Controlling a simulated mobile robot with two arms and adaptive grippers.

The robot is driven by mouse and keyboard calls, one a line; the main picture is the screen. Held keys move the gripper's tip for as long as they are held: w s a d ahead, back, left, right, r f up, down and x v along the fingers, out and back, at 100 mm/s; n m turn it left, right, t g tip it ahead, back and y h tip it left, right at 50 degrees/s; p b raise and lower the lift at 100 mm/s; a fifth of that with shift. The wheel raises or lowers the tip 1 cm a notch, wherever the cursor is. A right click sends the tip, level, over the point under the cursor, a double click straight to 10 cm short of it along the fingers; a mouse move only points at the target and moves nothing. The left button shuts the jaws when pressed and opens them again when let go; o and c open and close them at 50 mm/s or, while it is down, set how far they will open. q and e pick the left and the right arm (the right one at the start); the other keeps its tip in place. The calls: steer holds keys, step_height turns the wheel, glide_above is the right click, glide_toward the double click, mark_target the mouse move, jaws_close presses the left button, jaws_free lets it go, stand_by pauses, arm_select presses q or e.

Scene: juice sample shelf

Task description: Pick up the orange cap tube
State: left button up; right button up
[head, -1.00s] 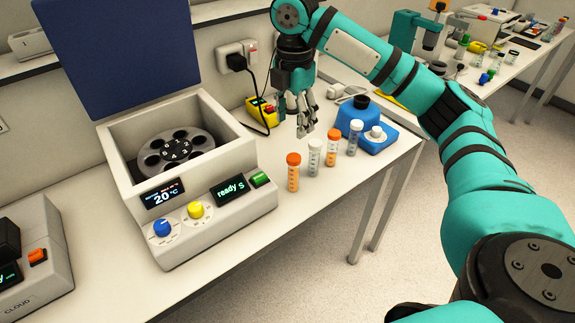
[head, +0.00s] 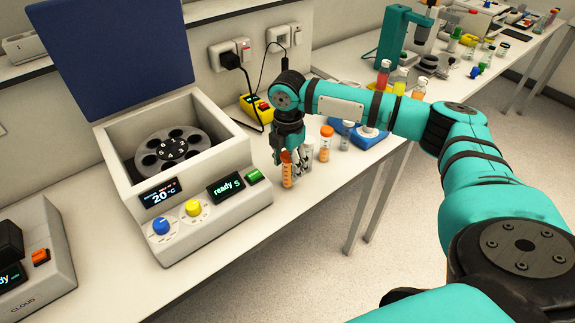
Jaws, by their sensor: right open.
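An orange cap tube (head: 287,172) stands upright at the left end of a short row on the bench, in front of the wall sockets. My right gripper (head: 291,165) is open and lowered at this tube. Its fingers are close around the tube's upper part and partly hide it; I cannot tell whether they touch it. A white cap tube (head: 307,157) stands just to the right, partly behind the fingers. A second orange cap tube (head: 325,148) and a grey-white cap tube (head: 346,136) stand further right. My left gripper is not in view.
A centrifuge (head: 215,212) with its lid up stands left of the tubes. A blue device (head: 371,137) is behind and to the right, with more capped tubes (head: 400,84) beyond my arm. The bench's front edge runs close by the tubes.

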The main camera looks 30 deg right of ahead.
steer(key=shift+f, duration=0.25)
jaws_close()
steer(key=shift+r, duration=0.15)
